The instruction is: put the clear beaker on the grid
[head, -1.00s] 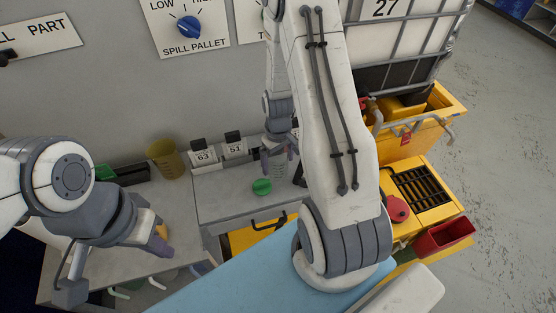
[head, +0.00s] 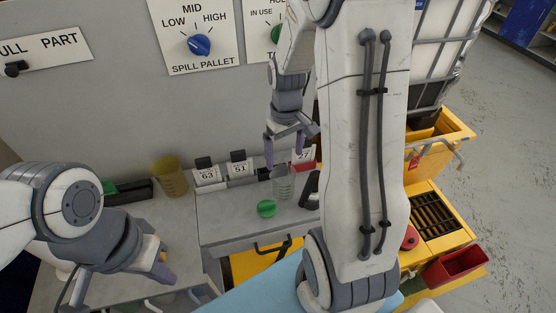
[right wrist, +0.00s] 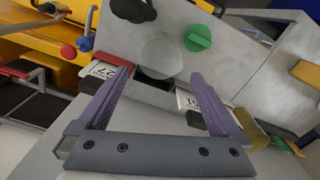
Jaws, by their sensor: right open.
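The clear beaker (head: 284,186) stands on the grey bench top beside a green knob-like piece. In the right wrist view the beaker (right wrist: 160,58) shows as a round outline just beyond the fingertips. My right gripper (head: 287,160) is open and empty, its purple fingers above and behind the beaker. In the right wrist view my right gripper (right wrist: 161,76) has its fingers spread on either side of the beaker's line. The black grid (head: 436,213) is set in a yellow unit at the right. My left gripper (head: 164,270) hangs at the lower left; its jaw gap is unclear.
An amber beaker (head: 170,178) and number cards 63 (head: 207,175), 51 (head: 240,168) and 27 (head: 303,158) stand along the wall. A dark object (head: 311,190) is close right of the clear beaker. A red bin (head: 455,267) hangs by the yellow unit.

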